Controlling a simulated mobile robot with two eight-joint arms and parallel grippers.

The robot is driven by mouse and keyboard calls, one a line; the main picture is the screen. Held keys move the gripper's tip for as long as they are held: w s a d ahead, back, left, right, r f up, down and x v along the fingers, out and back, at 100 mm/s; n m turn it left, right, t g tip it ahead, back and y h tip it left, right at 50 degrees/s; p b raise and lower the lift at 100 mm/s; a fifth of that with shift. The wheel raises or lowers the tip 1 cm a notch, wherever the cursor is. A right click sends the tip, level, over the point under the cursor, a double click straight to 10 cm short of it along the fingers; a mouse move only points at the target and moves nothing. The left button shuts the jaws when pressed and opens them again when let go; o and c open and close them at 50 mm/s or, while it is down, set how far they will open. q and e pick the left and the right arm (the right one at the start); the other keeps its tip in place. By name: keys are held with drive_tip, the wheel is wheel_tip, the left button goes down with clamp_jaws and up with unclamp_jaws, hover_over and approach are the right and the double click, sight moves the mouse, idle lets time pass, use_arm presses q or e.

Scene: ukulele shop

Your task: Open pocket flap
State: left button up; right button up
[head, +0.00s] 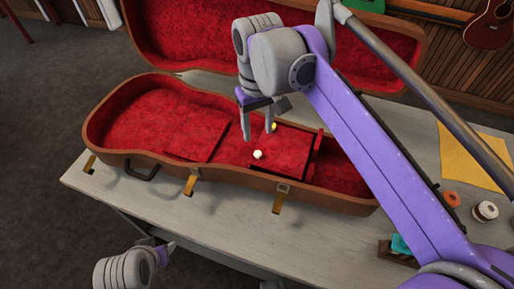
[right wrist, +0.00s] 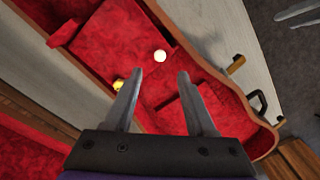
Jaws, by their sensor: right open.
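The open brown case (head: 150,82) with red plush lining lies on the workbench. The red pocket flap (head: 285,147) lies flat across the inside, right of the middle. A white knob (head: 257,155) sits at its near edge; it also shows in the right wrist view (right wrist: 160,56). My right gripper (head: 258,132) is open and empty above the flap, fingers pointing down. In the right wrist view its fingers (right wrist: 160,72) are apart, with the white knob beyond the gap. My left gripper (head: 163,249) is off the bench's front edge, empty, its fingers apart.
A small gold ball (head: 274,127) is by the right finger. The case's raised lid (head: 190,35) stands behind, and brass latches (head: 190,185) hang in front. A yellow cloth (head: 470,155), a spool (head: 485,211) and an orange roll (head: 451,198) lie at right.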

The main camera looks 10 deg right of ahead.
sight(258, 153)
wheel_tip(258, 153, down, 8)
drive_tip(key=shift+b, duration=0.4)
drive_tip(key=shift+c, duration=0.2)
clamp_jaws()
idle(1.1)
